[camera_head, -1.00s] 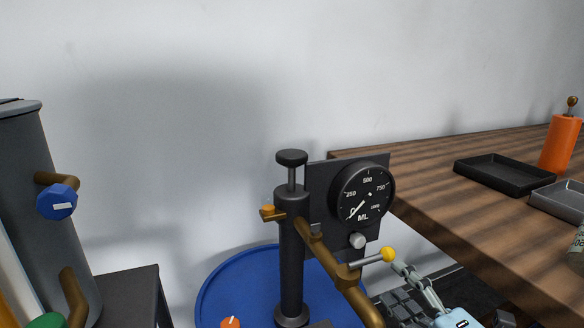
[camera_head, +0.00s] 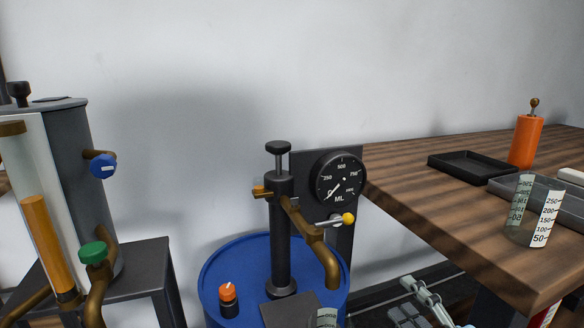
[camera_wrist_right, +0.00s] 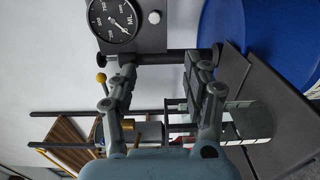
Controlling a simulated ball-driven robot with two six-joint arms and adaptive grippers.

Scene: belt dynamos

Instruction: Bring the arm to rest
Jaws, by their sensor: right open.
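My right gripper (camera_head: 412,298) is at the bottom of the head view, low beside the blue drum and below the wooden table top. In the right wrist view the fingers of the same gripper (camera_wrist_right: 160,78) stand apart with nothing held between them. A lever with a yellow knob (camera_head: 348,218) sits on the brown spout of the black pump (camera_head: 280,230). The gripper is apart from this knob, below and to its right. In the wrist view the yellow knob (camera_wrist_right: 101,77) shows just left of the fingers. My left gripper is out of view.
The blue drum (camera_head: 222,262) carries the pump, a dial gauge (camera_head: 340,178) and an orange-capped knob (camera_head: 228,293). A clear beaker (camera_head: 326,318) is below the spout, partly cut off. The table (camera_head: 420,210) holds trays, an orange bottle (camera_head: 525,142) and another beaker (camera_head: 535,212).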

